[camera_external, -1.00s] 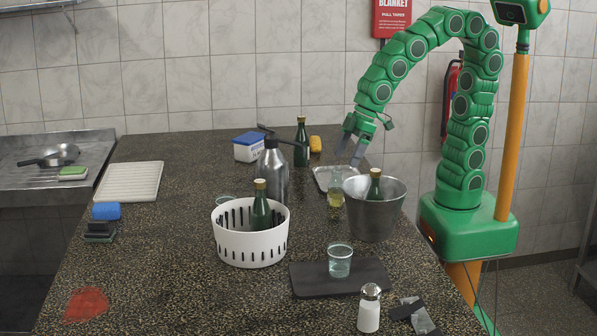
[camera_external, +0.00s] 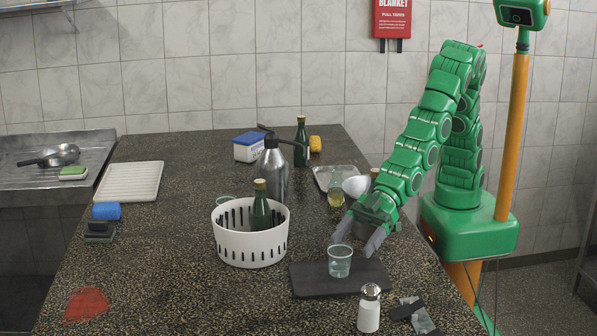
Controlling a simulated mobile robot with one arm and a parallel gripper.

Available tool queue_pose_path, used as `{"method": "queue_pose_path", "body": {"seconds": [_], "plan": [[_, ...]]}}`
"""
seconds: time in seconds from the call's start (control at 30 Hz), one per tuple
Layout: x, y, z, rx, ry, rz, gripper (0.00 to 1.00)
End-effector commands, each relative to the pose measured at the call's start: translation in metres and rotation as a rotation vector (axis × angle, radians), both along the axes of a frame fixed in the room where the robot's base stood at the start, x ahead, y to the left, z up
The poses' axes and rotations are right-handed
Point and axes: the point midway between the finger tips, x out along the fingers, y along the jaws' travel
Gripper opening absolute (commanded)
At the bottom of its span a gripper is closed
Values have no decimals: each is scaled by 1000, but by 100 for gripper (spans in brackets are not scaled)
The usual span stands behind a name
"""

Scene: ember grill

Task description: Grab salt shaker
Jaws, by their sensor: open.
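The salt shaker (camera_external: 369,310) stands upright at the front right of the counter. It has a white body and a metal cap. My gripper (camera_external: 354,247) is open and empty, with its fingers pointing down and to the left. It is behind the shaker and apart from it, over the rear of the dark board. One finger is close to the glass; I cannot tell if they touch.
A clear glass (camera_external: 340,262) stands on the dark board (camera_external: 308,284), between gripper and shaker. A dark grey item (camera_external: 417,318) lies right of the shaker. A white basket (camera_external: 247,248) holds a green bottle (camera_external: 261,212). The front left counter is mostly clear.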

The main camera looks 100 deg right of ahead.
Motion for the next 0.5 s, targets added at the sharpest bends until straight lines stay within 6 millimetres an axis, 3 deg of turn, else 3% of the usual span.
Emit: {"method": "queue_pose_path", "body": {"seconds": [0.03, 0.2, 0.33, 0.5], "plan": [[-12, 21, -9, 14, -13, 25, 79], [-39, 65, -27, 59, -45, 75, 79], [-50, 81, -31, 80, -61, 94, 79], [-50, 88, -34, 86, -65, 97, 79]]}}
